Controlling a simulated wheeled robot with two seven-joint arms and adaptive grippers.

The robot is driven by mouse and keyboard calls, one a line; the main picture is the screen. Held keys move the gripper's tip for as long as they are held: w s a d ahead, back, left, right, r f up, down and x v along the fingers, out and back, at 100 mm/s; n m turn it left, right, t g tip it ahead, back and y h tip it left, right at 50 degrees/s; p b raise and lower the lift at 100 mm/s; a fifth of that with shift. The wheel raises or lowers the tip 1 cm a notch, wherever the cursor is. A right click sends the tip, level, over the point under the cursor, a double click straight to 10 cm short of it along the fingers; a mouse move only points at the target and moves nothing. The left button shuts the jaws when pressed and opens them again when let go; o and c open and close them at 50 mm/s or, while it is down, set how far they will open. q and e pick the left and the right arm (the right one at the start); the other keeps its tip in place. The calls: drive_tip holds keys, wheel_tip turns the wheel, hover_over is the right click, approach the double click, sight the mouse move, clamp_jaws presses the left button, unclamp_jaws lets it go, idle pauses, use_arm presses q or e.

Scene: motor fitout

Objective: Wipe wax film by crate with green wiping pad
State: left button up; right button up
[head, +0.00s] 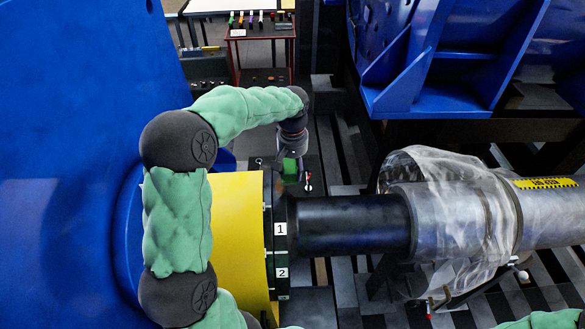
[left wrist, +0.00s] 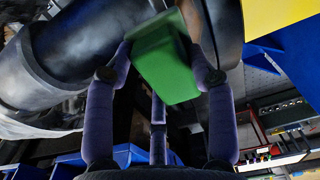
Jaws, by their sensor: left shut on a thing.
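My left gripper (head: 291,160) hangs beside the far side of the dark shaft (head: 350,224), near the numbered collar. It is shut on the green wiping pad (head: 289,166). In the left wrist view the pad (left wrist: 166,66) sits between the fingers, its upper edge close to the dark round machine part; I cannot tell whether they touch. I cannot make out a wax film or a crate for certain in either view. My right gripper is out of view.
A yellow cover (head: 239,225) and blue housing (head: 80,120) stand at left. Clear wrap (head: 447,210) surrounds the grey shaft at right. A red-framed cart (head: 262,45) with small coloured items stands at the back. Slatted dark flooring lies below.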

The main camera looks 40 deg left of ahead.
use_arm(q)
drive_tip(key=shift+r, duration=0.1)
drive_tip(key=shift+r+p, duration=0.9)
drive_tip(key=shift+r, duration=0.5)
